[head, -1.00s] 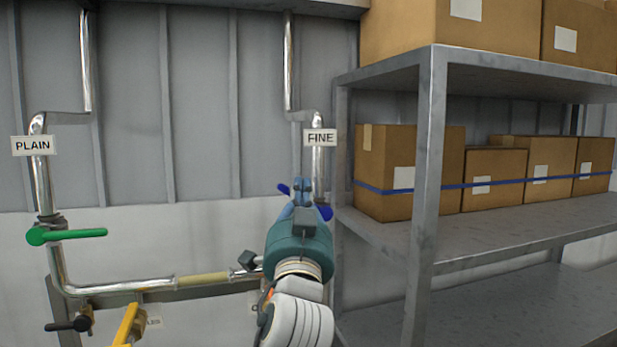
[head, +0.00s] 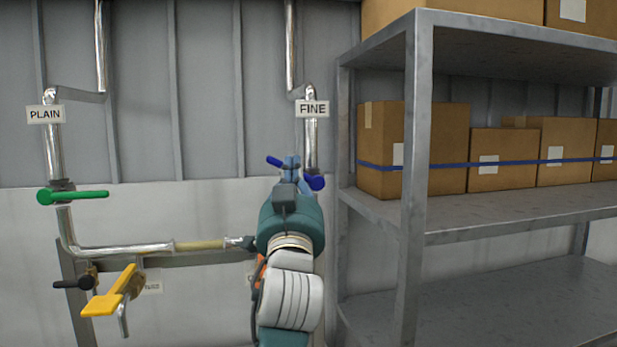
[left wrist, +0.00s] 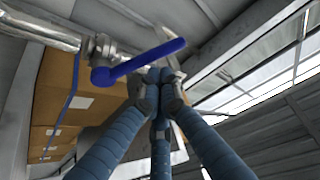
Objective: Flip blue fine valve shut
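The blue fine valve's handle (head: 315,182) sits on the chrome pipe (head: 311,146) below the FINE sign (head: 312,109). Its other end shows left of my fingers, so the handle runs slantwise across the pipe; the middle is hidden. My left gripper (head: 291,161) is in front of the handle. In the left wrist view the blue handle (left wrist: 125,70) crosses just beyond the fingertips (left wrist: 158,77). The fingers are drawn together, very close to the handle or touching it; I cannot tell which. Nothing shows between them. My right gripper is not in view.
A metal shelf (head: 418,130) with cardboard boxes (head: 498,158) stands close on the right. A green handle (head: 80,195) sits on the pipe under the PLAIN sign (head: 45,115). A yellow handle (head: 110,292) and a black one (head: 72,283) are lower left.

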